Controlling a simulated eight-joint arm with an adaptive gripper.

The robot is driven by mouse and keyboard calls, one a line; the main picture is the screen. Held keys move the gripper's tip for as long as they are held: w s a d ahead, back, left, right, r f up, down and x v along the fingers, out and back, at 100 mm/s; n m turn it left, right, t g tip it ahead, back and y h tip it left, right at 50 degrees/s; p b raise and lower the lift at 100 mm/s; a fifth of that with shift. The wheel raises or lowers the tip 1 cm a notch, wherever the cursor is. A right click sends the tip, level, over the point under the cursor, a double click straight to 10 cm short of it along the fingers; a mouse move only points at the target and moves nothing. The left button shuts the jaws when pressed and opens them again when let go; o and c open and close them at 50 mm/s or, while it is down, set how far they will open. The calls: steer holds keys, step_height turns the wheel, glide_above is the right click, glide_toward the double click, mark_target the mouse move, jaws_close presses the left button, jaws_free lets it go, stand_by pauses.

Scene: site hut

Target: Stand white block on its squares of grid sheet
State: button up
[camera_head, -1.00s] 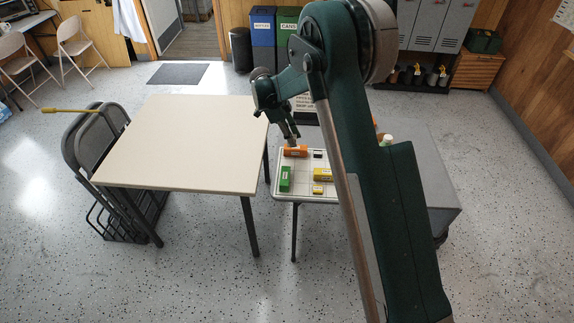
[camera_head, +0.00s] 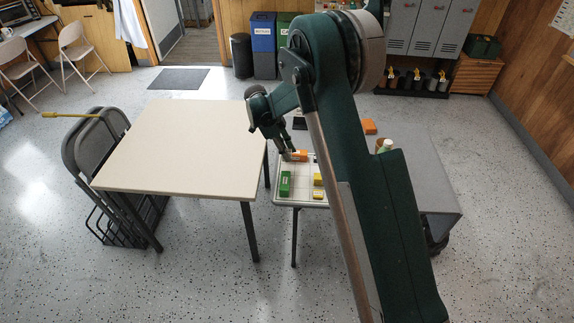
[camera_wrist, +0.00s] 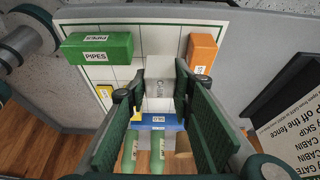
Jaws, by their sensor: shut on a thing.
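I cannot tell whether the block touches the sheet. In the head view my gripper (camera_head: 290,154) is at the sheet's far side, close by an orange block (camera_head: 300,156); the white block cannot be made out there. In the wrist view the green PIPES block (camera_wrist: 97,47) is left of the white block and the orange block (camera_wrist: 201,54) is right of it.
Yellow blocks (camera_head: 317,179) stand on the right part of the sheet, partly behind my arm. A blue block (camera_wrist: 158,122) and green cylinders (camera_wrist: 131,150) show between my fingers in the wrist view. A bare cream table (camera_head: 180,145) stands to the left.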

steer(key=shift+f, duration=1.35)
steer(key=shift+f+b, duration=0.3)
steer(key=shift+f, duration=1.6)
steer(key=shift+f, duration=0.15)
steer(key=o, duration=0.6)
steer(key=shift+r, duration=0.2)
steer(key=p+v, duration=0.1)
steer(key=v, duration=1.1)
